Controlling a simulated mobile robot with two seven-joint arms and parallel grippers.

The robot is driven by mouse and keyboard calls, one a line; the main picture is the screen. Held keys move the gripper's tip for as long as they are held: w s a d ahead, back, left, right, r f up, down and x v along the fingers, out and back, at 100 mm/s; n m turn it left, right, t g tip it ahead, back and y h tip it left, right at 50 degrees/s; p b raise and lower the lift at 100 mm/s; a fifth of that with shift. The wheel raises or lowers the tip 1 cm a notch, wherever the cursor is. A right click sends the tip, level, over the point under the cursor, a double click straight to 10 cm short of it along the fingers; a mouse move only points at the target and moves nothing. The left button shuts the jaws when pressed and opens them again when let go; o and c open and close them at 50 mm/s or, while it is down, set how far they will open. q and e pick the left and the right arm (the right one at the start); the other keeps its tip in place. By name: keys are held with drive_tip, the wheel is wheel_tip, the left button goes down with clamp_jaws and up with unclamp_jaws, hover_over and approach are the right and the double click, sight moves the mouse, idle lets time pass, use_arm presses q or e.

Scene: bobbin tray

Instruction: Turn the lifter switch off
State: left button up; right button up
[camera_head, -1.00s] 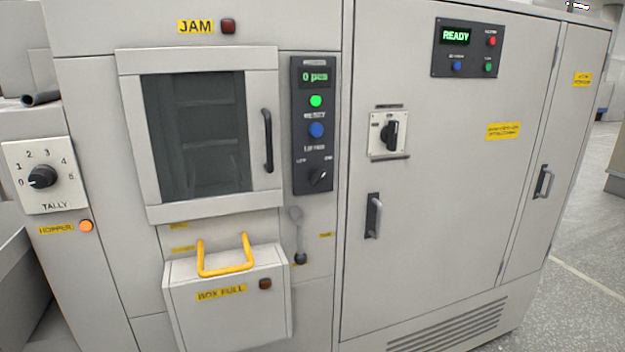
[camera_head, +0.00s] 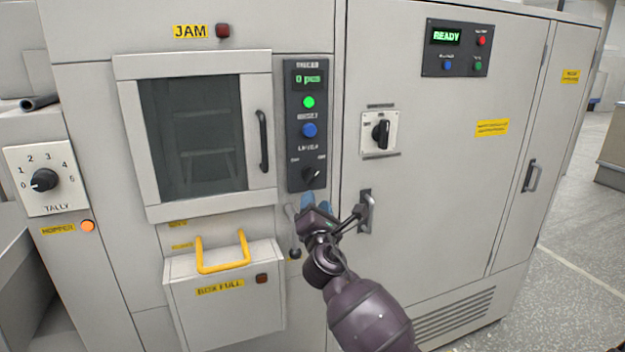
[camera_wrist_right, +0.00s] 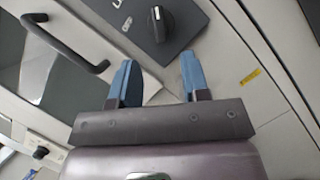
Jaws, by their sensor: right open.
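The lifter switch (camera_head: 311,174) is a black rotary knob at the bottom of the dark control strip (camera_head: 293,130), under the lifter label. Its pointer seems to lean to the upper right; the small position labels are too blurred to read. In the right wrist view the lifter knob (camera_wrist_right: 160,22) lies just beyond the fingertips. My right gripper (camera_head: 314,200) is just below the knob, apart from it. In the wrist view my right gripper (camera_wrist_right: 158,62) is open, with two blue fingers and nothing between them. My left gripper is out of view.
A green button (camera_head: 308,102) and a blue button (camera_head: 309,130) sit above the knob. The window door handle (camera_head: 263,141) is to the left. A rotary switch (camera_head: 381,133) and a cabinet handle (camera_head: 367,212) are to the right. A small lever (camera_head: 294,252) hangs below.

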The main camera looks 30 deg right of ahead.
sight(312, 180)
drive_tip(key=x, duration=0.9)
drive_tip(key=shift+w, duration=0.1)
drive_tip(key=shift+c, duration=0.3)
clamp_jaws()
